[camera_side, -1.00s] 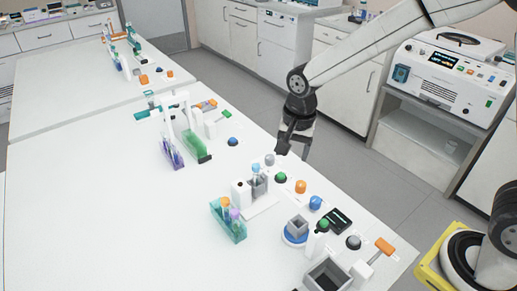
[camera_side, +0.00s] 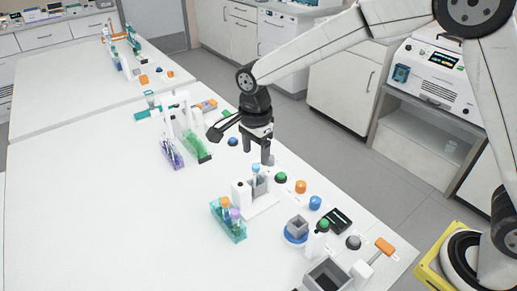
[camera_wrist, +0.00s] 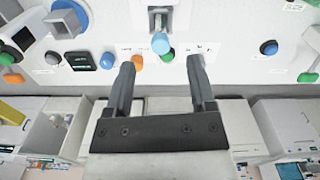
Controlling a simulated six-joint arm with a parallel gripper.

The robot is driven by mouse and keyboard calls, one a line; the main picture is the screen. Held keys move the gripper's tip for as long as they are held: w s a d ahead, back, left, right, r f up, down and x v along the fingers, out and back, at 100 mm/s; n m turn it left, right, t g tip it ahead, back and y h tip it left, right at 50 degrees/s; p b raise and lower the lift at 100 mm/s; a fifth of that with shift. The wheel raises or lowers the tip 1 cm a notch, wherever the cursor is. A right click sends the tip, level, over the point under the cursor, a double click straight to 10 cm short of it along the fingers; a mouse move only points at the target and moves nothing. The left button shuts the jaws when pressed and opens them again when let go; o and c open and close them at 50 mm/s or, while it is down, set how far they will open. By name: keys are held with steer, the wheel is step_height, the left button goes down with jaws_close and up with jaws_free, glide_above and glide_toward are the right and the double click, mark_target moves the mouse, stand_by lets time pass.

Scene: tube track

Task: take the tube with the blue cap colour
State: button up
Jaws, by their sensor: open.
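The tube with the light blue cap (camera_side: 256,168) stands upright in a grey square holder (camera_side: 261,187) on a white stand. The cap also shows in the wrist view (camera_wrist: 160,43), between and just beyond the fingertips. My gripper (camera_side: 257,157) is open and empty, pointing down just above the cap. In the wrist view my gripper (camera_wrist: 161,63) has its fingers apart, one to each side of the cap's line. The tube's lower part is hidden in the holder.
A teal rack (camera_side: 236,236) with orange- and purple-capped tubes stands nearby on the left. Green (camera_side: 281,177), orange (camera_side: 301,186) and blue (camera_side: 315,202) buttons lie to the right. Green and purple racks stand behind.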

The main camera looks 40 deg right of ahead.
mark_target(255, 165)
steer(key=shift+f, duration=0.8)
steer(key=shift+f, duration=2.6)
jaws_close()
